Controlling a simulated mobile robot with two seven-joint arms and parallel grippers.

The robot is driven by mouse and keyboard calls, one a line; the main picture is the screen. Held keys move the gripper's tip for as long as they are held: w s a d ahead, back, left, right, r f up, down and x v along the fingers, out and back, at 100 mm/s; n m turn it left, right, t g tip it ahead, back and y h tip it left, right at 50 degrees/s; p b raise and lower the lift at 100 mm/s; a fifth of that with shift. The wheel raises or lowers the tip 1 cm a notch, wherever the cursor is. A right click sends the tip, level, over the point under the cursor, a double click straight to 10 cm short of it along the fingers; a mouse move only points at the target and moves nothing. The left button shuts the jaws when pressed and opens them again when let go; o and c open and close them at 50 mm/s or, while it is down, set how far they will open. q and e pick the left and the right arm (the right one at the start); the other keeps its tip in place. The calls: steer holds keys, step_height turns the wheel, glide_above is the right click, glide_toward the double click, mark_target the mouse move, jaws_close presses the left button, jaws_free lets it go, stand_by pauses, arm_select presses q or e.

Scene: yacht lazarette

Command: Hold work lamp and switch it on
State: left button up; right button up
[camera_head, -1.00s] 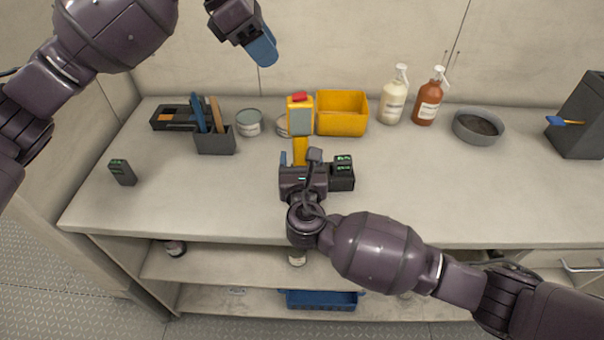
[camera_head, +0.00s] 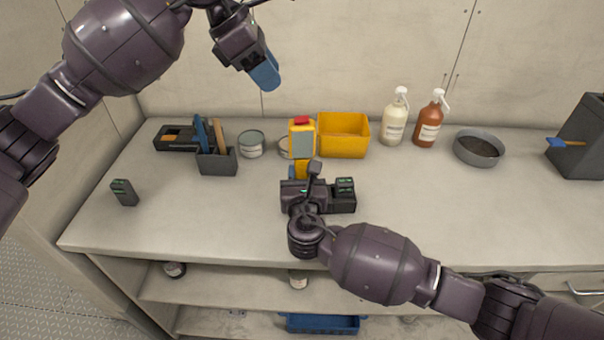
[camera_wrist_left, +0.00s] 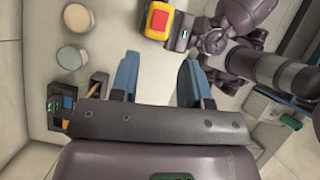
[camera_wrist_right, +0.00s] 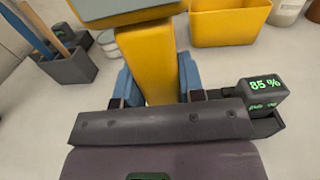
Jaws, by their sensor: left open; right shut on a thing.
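The work lamp (camera_head: 301,139) is yellow with a grey panel and a red part on top. It stands upright over the bench. My right gripper (camera_head: 301,176) is shut on its yellow stem; the right wrist view shows the blue fingers on both sides of the stem (camera_wrist_right: 150,62). The lamp's base is hidden. My left gripper (camera_head: 265,72) is open and empty, up and to the left of the lamp in the head view. The left wrist view shows the red part (camera_wrist_left: 158,20) on the yellow lamp top, beyond the open blue fingers (camera_wrist_left: 160,82).
Behind the lamp on the bench (camera_head: 190,222) stand a yellow bin (camera_head: 343,136), two pump bottles (camera_head: 412,120) and a grey bowl (camera_head: 478,149). A tool holder (camera_head: 217,163), a can (camera_head: 251,145) and a dark tray (camera_head: 175,138) stand to its left. The bench's front left is mostly clear.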

jaws_close()
